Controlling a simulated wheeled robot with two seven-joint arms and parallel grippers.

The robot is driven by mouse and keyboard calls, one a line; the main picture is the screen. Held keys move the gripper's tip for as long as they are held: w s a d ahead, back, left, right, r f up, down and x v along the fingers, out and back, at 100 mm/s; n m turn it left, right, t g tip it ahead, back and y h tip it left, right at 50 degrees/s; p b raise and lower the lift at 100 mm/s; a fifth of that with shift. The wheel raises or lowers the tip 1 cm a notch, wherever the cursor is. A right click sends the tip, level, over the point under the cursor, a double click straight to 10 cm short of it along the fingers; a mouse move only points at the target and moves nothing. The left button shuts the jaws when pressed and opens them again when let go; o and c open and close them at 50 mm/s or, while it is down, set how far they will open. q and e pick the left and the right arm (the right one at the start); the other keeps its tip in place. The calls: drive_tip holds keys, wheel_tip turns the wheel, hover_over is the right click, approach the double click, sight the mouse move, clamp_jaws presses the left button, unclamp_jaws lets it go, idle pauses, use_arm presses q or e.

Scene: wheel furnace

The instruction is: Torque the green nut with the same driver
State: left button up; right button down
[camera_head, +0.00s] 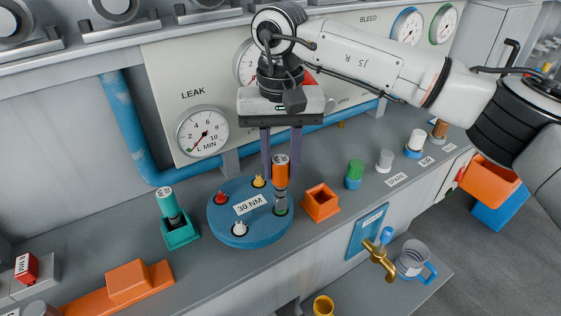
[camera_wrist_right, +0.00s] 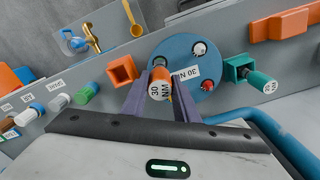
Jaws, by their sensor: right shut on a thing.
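The orange driver (camera_head: 281,174), labelled 30 NM in the right wrist view (camera_wrist_right: 160,88), stands upright on the right side of the round blue plate (camera_head: 222,232). My right gripper (camera_head: 280,178) comes down from above and is shut on its orange handle. The plate also carries a red nut (camera_head: 220,199), a yellow nut (camera_head: 258,182) and a white nut (camera_head: 240,229). My left gripper is not in view.
An empty orange holder (camera_head: 320,203) stands just right of the plate. A teal driver (camera_head: 168,204) in a teal holder (camera_head: 182,239) stands left. Several coloured-capped pieces, including a green one (camera_head: 355,170), line the bench to the right. Gauges and a blue pipe (camera_head: 128,125) are behind.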

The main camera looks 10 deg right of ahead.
drive_tip(key=shift+f+b, duration=0.35)
drive_tip(key=shift+f, duration=0.2)
drive_tip(key=c, duration=1.3)
unclamp_jaws()
